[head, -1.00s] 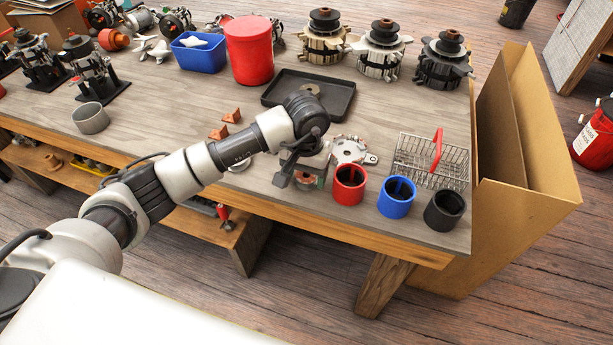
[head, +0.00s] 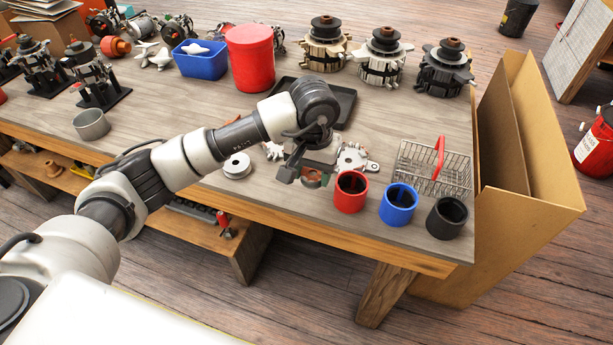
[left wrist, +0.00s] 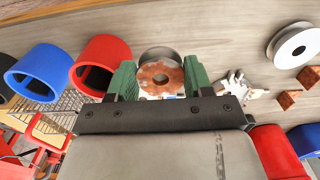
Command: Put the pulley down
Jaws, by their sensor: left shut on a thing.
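My left gripper (head: 296,171) is low over the front of the workbench, left of the red cup. In the left wrist view its green fingers (left wrist: 167,82) are shut on a round, rust-brown pulley (left wrist: 161,79) with a centre hole. The pulley (head: 312,180) shows only partly in the head view, and I cannot tell whether it touches the bench. A grey round surface (left wrist: 158,54) shows behind it. A separate silver pulley-like wheel (head: 237,166) lies flat on the bench to the left and also shows in the left wrist view (left wrist: 293,45). My right gripper is not in view.
Red (head: 351,192), blue (head: 398,204) and black (head: 446,217) cups stand right of the gripper. A wire basket (head: 433,168) is behind them. A silver bracket (head: 352,158) lies close by. A dark tray (head: 345,105) is behind my arm.

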